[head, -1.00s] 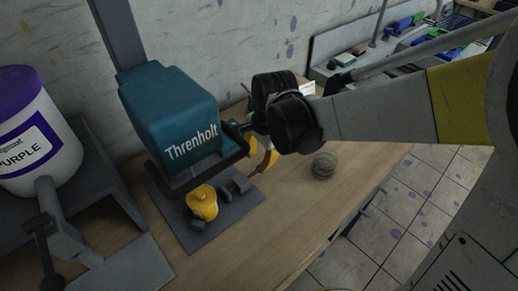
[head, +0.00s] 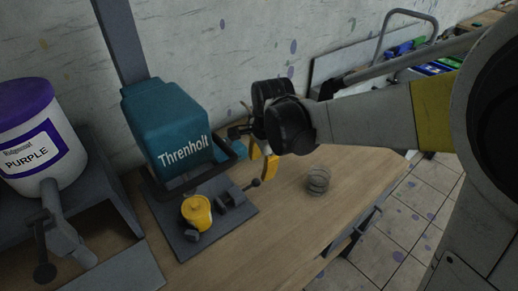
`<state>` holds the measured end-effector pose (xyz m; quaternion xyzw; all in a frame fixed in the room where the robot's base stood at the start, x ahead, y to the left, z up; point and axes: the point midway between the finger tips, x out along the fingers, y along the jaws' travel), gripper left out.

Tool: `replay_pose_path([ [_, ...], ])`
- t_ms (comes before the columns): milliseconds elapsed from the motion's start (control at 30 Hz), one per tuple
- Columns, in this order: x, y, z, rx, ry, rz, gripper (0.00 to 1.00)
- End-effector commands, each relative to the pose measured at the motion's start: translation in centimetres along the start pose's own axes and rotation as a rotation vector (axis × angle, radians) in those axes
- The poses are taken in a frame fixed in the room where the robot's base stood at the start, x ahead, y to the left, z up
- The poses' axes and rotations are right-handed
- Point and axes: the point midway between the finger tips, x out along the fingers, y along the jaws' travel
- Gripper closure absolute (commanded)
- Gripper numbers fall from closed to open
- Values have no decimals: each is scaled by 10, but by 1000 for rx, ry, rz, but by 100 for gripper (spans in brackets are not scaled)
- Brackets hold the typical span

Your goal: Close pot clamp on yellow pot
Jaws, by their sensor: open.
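The yellow pot (head: 196,211) sits on the dark base plate of the teal Threnholt machine (head: 165,132), under its head. Dark grey clamp parts (head: 232,199) stand on the plate just right of the pot, with a round-ended lever (head: 253,184) reaching to the right. I cannot tell from this view how the clamp meets the pot. My gripper (head: 264,165), with yellow finger parts, is open beside the machine's right side, above and right of the lever. Its black wrist hides part of it, and I see nothing in it.
A wire coil (head: 318,180) stands on the wooden table (head: 290,215) to the right. A white bucket with a purple lid (head: 40,140) stands on a dark stand at left. The table front is clear. The wall is close behind the machine.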

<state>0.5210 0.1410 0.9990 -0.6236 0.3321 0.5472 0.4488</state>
Motion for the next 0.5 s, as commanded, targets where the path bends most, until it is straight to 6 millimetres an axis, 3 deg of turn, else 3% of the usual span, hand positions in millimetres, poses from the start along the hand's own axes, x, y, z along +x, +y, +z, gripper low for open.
replay_pose_path([
  [300, 65, 1, 0, -2, 0, 0, 52],
  [500, 93, 1, 0, -3, -1, 0, 52],
])
